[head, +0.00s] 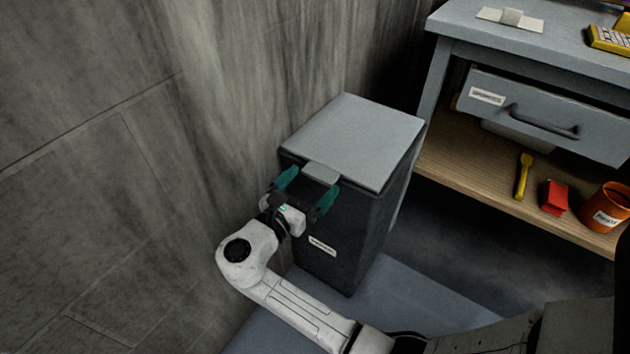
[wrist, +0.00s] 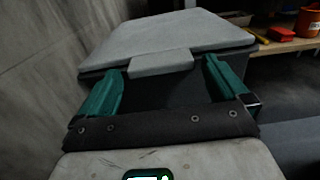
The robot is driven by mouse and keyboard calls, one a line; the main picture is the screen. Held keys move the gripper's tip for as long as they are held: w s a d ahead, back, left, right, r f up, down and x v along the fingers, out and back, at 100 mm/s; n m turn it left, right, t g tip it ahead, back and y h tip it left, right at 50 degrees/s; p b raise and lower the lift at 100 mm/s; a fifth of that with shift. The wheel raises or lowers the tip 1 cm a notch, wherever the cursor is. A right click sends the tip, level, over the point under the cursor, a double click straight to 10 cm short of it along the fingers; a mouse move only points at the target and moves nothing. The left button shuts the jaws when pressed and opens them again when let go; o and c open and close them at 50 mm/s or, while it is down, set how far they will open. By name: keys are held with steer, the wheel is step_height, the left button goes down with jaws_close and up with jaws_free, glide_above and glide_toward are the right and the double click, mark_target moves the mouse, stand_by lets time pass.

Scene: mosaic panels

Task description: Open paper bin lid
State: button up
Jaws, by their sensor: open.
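The paper bin (head: 345,235) is a dark upright box standing against the wall, with a white label on its front. Its grey lid (head: 355,140) lies flat and shut on top. A grey tab (head: 321,173) sticks out from the lid's front edge; it also shows in the wrist view (wrist: 161,63). My gripper (head: 308,187) is open at the front of the bin, its two green fingers on either side of the tab. In the wrist view the fingers (wrist: 165,82) stand apart with the tab between and just beyond them. I cannot tell whether they touch it.
A grey workbench with a drawer (head: 545,115) stands to the right. Its wooden lower shelf (head: 465,186) holds a yellow tool (head: 523,176), a red block (head: 554,197) and an orange labelled pot (head: 606,207). The grey wall (head: 150,150) is close on the left.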

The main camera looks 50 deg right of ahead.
steer(key=shift+d, duration=1.3)
steer(key=shift+c, duration=0.2)
